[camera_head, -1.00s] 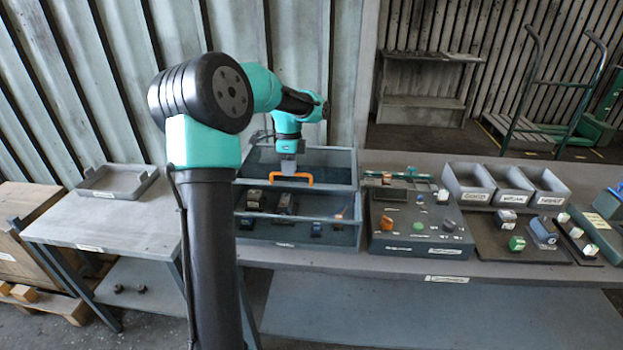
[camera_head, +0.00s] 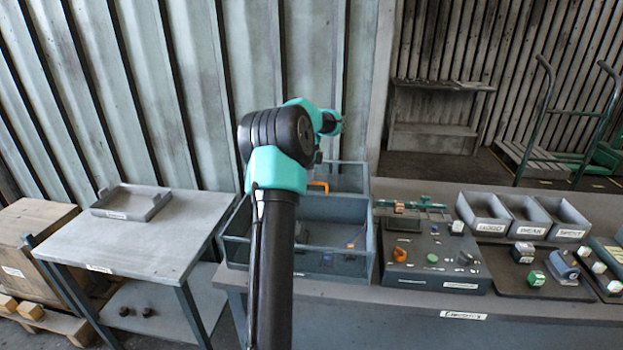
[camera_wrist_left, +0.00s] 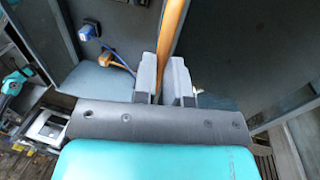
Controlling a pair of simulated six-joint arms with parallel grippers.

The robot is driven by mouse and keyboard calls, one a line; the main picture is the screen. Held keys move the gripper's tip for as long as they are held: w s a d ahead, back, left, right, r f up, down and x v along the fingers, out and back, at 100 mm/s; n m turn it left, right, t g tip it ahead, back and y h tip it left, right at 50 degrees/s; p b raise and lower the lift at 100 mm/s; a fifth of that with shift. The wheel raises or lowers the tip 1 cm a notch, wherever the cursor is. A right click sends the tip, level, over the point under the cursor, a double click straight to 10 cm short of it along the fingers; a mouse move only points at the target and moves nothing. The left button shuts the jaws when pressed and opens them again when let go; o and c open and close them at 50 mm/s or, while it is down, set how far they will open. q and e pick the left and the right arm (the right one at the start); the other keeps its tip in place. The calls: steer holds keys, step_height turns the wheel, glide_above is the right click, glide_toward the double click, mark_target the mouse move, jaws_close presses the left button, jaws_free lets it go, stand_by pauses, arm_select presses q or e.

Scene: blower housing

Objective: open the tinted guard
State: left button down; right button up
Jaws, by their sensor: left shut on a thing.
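The blower housing box (camera_head: 345,210) stands on the bench, with its top open and its inside showing. The tinted guard (camera_head: 350,177) stands raised at the back of the box. Its orange handle (camera_head: 318,186) also shows as an orange bar in the left wrist view (camera_wrist_left: 174,30). My left gripper (camera_wrist_left: 164,72) is shut on this handle, with a grey finger on each side of the bar. In the head view my left arm hides part of the box and most of the gripper. My right gripper is not in view.
A control panel (camera_head: 430,255) with knobs stands right of the box. Several labelled grey bins (camera_head: 487,213) and small blocks are farther right. A side table (camera_head: 130,245) with a grey tray (camera_head: 130,204) is at the left. Corrugated wall panels rise behind the bench.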

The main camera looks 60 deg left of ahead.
arm_select(q)
steer(key=c, duration=1.2)
jaws_free()
steer(key=shift+o, duration=0.2)
step_height(320, 180, up, 17)
steer(key=w+a, duration=0.2)
steer(key=shift+a, duration=0.35)
